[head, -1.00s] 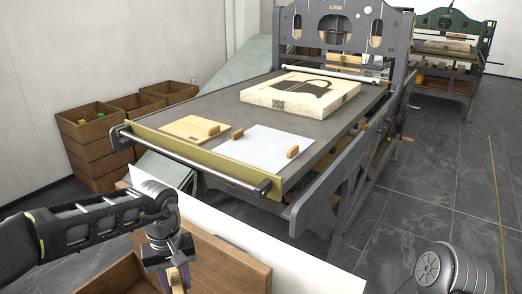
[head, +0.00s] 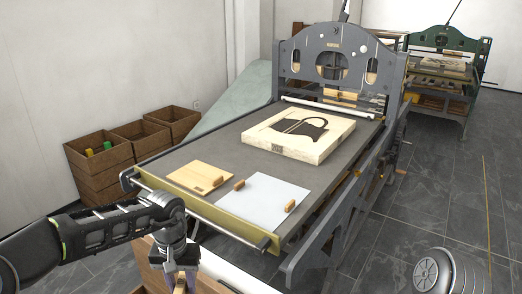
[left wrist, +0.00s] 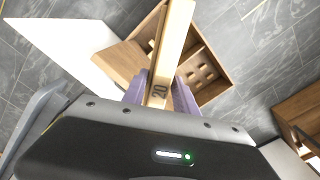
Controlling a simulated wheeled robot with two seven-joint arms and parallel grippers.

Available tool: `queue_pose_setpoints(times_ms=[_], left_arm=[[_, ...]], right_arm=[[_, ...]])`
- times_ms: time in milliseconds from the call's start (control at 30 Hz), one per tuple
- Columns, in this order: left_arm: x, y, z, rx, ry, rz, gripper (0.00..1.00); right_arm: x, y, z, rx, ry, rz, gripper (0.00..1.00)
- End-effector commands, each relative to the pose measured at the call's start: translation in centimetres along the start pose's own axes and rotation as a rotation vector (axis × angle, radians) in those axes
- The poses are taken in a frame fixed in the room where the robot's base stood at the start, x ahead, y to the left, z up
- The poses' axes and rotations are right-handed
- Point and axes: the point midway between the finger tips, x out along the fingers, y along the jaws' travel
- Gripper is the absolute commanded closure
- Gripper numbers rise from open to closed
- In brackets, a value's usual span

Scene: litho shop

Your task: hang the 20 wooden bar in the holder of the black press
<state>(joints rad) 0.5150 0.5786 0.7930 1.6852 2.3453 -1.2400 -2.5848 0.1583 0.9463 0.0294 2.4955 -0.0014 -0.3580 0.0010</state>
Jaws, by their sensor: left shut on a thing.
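A wooden bar marked 20 (left wrist: 172,45) is between the purple fingers of my left gripper (left wrist: 158,92) in the left wrist view, and it points away from the gripper. In the head view my left gripper (head: 181,279) is at the bottom edge, in front of the press's near left end, and only a little of the bar shows. The dark grey-black press (head: 310,60) stands in the middle with its arched frame at the far end of its bed. A light wooden piece (head: 340,94) sits in the frame's lower middle. My right gripper is out of view.
On the press bed (head: 215,150) lie a stone block (head: 300,137), a wooden board (head: 198,176) and a white sheet (head: 264,200). Wooden crates (head: 98,168) stand at left. A green press (head: 440,65) stands behind right. An open wooden box (left wrist: 210,65) lies below the gripper.

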Motion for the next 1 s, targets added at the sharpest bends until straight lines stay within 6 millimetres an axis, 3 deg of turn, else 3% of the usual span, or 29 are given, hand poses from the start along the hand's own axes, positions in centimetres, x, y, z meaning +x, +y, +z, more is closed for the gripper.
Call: queue_pose_setpoints(times_ms=[267,367,467,733,833,1000], left_arm=[[0.2,0.0,0.0,-0.001,0.001,-0.001,1.0],[1.3,-0.2,0.1,-0.004,-0.001,-0.006,1.0],[3.8,-0.4,0.5,-0.009,-0.004,-0.014,1.0],[12.9,-0.3,3.1,-0.006,-0.004,-0.012,1.0],[14.6,0.0,3.8,-0.002,-0.001,-0.002,1.0],[15.1,0.1,4.0,-0.001,0.003,0.0,1.0]], right_arm=[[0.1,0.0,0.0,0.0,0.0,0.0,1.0],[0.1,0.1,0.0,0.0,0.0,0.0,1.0],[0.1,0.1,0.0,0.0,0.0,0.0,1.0],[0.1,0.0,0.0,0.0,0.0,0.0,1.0],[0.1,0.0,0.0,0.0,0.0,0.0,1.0],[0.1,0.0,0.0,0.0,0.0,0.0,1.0]])
